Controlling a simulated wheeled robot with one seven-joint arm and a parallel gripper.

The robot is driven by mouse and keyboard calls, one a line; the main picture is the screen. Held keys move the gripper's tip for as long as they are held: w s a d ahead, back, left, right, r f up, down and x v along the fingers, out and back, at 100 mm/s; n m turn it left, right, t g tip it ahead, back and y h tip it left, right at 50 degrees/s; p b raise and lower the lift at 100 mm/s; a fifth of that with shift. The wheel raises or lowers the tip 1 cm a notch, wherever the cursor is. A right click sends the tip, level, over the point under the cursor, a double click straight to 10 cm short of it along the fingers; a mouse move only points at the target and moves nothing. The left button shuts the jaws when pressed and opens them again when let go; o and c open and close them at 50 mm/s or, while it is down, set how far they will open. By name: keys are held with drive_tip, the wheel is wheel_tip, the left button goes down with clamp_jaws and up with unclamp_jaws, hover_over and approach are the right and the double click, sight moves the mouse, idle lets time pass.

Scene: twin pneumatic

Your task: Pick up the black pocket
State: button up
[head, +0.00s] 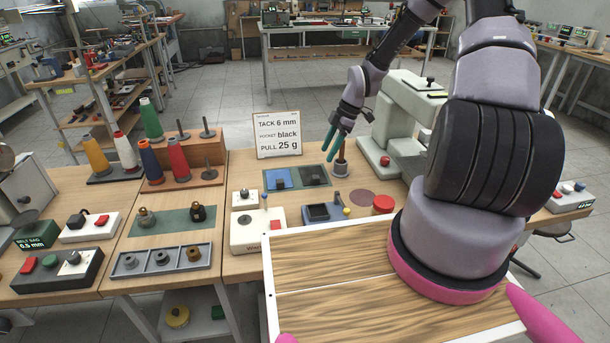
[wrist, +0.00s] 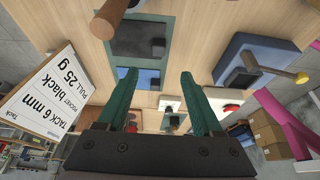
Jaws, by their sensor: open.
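The black pocket (head: 313,174) is a small dark flat piece lying on a dark green mat (head: 323,183). It also shows in the wrist view (wrist: 151,46), toward the top. My gripper (head: 331,150) has two teal fingers and hangs above the table, just beyond and right of the black pocket in the head view. In the wrist view my gripper (wrist: 158,74) is open, its fingers apart and empty, with the blue mat showing between the tips.
A white sign (head: 277,134) reads "TACK 6 mm, POCKET black, PULL 25 g". A wooden-handled tool (head: 341,150) stands upright in a holder close to my fingers. A blue device (head: 323,212) with a dark top is in front of the mats. A pale machine (head: 396,130) stands right.

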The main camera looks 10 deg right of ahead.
sight(316, 177)
drive_tip(key=x, duration=0.4)
drive_tip(key=shift+d+x, duration=0.2)
drive_tip(key=shift+x, duration=2.8)
drive_tip(key=shift+w, duration=0.15)
clamp_jaws()
